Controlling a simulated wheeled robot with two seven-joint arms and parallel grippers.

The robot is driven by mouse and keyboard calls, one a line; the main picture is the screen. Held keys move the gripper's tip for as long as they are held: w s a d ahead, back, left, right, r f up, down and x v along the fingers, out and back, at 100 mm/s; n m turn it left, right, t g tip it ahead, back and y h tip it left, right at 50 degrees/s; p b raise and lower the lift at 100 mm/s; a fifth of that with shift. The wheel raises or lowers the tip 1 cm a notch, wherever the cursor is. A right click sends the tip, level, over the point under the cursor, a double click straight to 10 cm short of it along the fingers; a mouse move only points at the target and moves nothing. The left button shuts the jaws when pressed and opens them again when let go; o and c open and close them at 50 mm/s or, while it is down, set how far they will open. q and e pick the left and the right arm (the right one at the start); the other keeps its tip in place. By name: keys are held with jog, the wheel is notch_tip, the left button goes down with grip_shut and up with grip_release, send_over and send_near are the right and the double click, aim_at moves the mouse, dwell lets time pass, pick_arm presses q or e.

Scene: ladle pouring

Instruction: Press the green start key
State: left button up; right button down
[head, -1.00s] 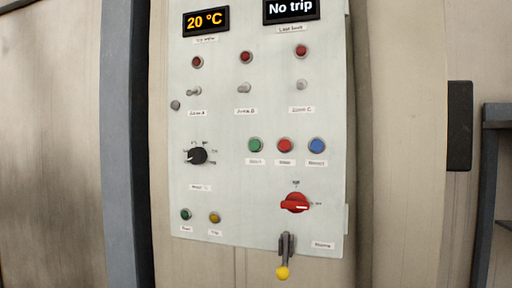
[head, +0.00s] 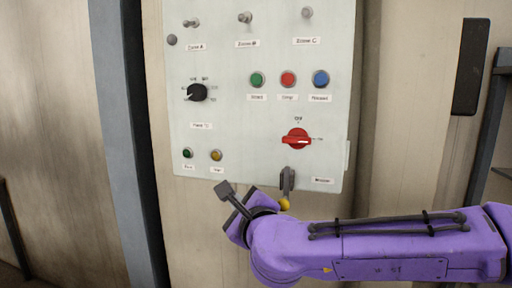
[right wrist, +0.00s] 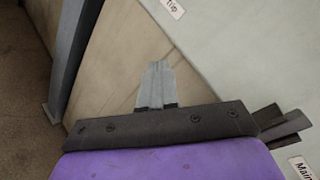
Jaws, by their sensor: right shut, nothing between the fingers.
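The green start key (head: 257,79) is a round button at the left of a row of three on the pale control panel (head: 240,125). A small label sits under it. My right gripper (head: 223,189) is at the panel's lower edge, below and left of the green key and well apart from it. In the right wrist view its fingers (right wrist: 156,82) are together with nothing between them. The green key is not visible in the right wrist view. My left gripper is not in view.
A red button (head: 288,79) and a blue button (head: 320,79) stand beside the green key. A yellow-tipped lever (head: 287,180) hangs near my right arm.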

aim_at(256, 80)
jog(key=s+r+m+t+y, duration=0.1)
jog(key=s+r, duration=0.4)
jog(key=r, duration=0.7)
jog(key=s+r+m+t+y, duration=0.2)
jog(key=s+r, duration=0.3)
jog(key=r, duration=0.7)
jog(key=shift+d+r+t, duration=0.25)
jog(key=shift+r+t, duration=0.05)
jog(key=shift+t, duration=0.1)
jog(key=shift+w+d+p, duration=0.15)
jog(key=shift+w+d, duration=0.35)
jog(key=shift+w, duration=0.9)
jog(key=shift+w+d+p, duration=0.2)
jog(key=shift+w+d, duration=0.25)
jog(key=shift+w, duration=0.95)
jog(key=shift+w+d+p, duration=0.15)
jog(key=shift+w+d, duration=0.35)
jog(key=shift+w, duration=0.9)
jog(key=shift+y, duration=0.3)
jog(key=shift+w+d, duration=0.15)
jog(key=shift+w, duration=0.25)
